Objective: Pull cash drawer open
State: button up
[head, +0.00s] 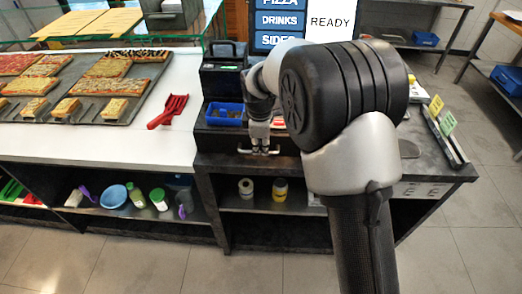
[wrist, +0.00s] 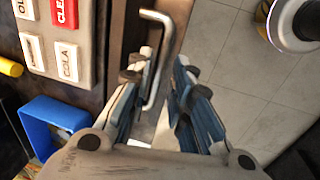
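The cash drawer's metal bar handle (wrist: 157,60) shows in the wrist view, fixed along a dark front edge, with the floor beyond it. My gripper (wrist: 163,68) is open, with one finger on each side of the bar. There seems to be a gap between the bar and the right finger; I cannot tell whether the left finger touches it. In the head view my gripper (head: 259,148) points down at the counter's front edge, at the handle. My arm hides much of the drawer front, and the drawer looks closed.
A blue tray (head: 225,114) sits on the counter left of my gripper, and it also shows in the wrist view (wrist: 52,128). Labelled buttons (wrist: 66,62) are close by. A red scoop (head: 168,111) and pizza tray (head: 75,87) lie further left. Floor in front is clear.

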jog(key=shift+w+f, duration=0.2)
jog(key=shift+f, duration=0.85)
jog(key=shift+c, duration=0.6)
grip_shut()
